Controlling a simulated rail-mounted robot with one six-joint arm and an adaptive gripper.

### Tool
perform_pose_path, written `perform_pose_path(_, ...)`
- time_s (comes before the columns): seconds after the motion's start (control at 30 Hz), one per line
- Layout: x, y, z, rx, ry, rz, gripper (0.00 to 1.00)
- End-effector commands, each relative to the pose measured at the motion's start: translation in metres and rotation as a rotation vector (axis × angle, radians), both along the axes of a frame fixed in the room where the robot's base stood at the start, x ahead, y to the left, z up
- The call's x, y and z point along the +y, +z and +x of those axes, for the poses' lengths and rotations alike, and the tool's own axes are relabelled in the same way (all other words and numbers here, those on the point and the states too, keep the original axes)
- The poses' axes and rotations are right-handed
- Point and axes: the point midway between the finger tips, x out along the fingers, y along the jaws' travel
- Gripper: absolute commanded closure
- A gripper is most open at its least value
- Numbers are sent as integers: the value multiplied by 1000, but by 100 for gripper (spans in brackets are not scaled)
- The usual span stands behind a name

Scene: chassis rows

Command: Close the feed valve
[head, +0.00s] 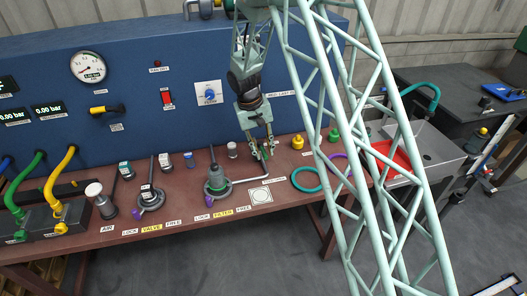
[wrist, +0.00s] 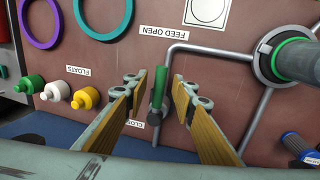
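A green handle (wrist: 159,92) stands by a bent grey pipe (wrist: 215,49), between the label FEED OPEN (wrist: 160,32) and a partly hidden label starting CLO (wrist: 132,124). My gripper (wrist: 158,88) is open, with one yellow-padded finger on each side of the green handle and a visible gap at each side. In the head view my gripper (head: 262,153) points down at the right part of the brown bench, by the pipe. The handle is mostly hidden by the fingers there.
A filter housing (head: 216,184) with a green ring stands left of the pipe. A teal ring (head: 307,179), a purple ring and green and yellow floats (head: 297,142) lie to the right. The blue panel (head: 140,75) rises behind the bench (head: 190,228).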

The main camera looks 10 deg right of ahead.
Motion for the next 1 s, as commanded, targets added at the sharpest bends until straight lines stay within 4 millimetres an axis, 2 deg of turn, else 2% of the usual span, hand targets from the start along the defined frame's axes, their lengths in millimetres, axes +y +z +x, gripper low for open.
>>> perform_pose_path(0.27, 0, 0, 0, 0, 0, 0, 77)
perform_pose_path(0.53, 0, 0, 0, 0, 0, 0, 100)
perform_pose_path(0.83, 3, 0, 0, 0, 10, 0, 100)
perform_pose_path(1.0, 13, 0, 0, 0, 45, 0, 100)
